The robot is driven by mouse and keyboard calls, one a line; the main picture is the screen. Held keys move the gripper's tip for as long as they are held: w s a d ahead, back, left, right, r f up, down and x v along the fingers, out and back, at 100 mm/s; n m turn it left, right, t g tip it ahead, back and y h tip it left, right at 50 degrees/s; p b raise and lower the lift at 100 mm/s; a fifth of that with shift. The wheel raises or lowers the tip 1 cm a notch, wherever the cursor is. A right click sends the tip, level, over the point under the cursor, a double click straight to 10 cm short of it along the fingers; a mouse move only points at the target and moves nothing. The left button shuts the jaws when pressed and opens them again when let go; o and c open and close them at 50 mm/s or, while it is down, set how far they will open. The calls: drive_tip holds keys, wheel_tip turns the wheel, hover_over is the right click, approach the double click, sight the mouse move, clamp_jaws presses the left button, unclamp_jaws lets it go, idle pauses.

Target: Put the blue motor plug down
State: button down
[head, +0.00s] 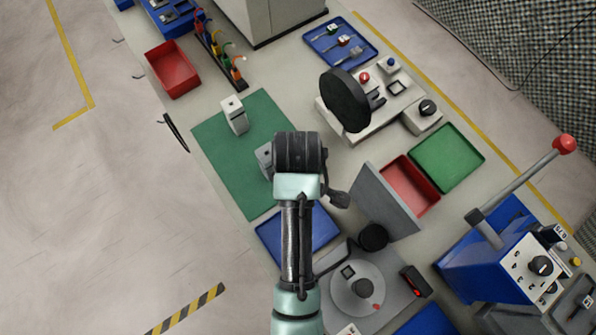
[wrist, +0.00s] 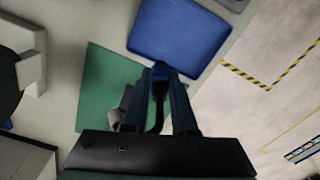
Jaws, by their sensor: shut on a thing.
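In the wrist view my gripper (wrist: 160,78) points down over the workbench, its two dark fingers close together. Between the fingertips is the small dark blue motor plug (wrist: 160,70), with a dark cable running back from it between the fingers. The plug appears over the green mat (wrist: 100,75), near the edge by the blue tray (wrist: 180,30); its height above the surface is unclear. In the head view my arm hides the plug and fingertips. A grey block (head: 264,158) on the mat is partly covered by my wrist, and shows behind the left finger in the wrist view (wrist: 120,110).
In the head view, a light grey block (head: 235,115) stands on the mat (head: 217,165). A tilted grey panel (head: 385,200) and a dark disc on a stand (head: 344,100) rise to the right. The mat's left part is clear.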

drive_tip(key=s+r+n+p, duration=0.1)
drive_tip(key=s+n+p, duration=0.25)
drive_tip(key=n, duration=1.05)
drive_tip(key=f, duration=0.6)
drive_tip(key=s+f, duration=0.1)
drive_tip(key=f, duration=0.2)
drive_tip(key=shift+d+f, duration=0.15)
drive_tip(key=shift+f, duration=0.15)
drive_tip(key=shift+f, duration=0.15)
drive_tip(key=c, duration=0.7)
unclamp_jaws()
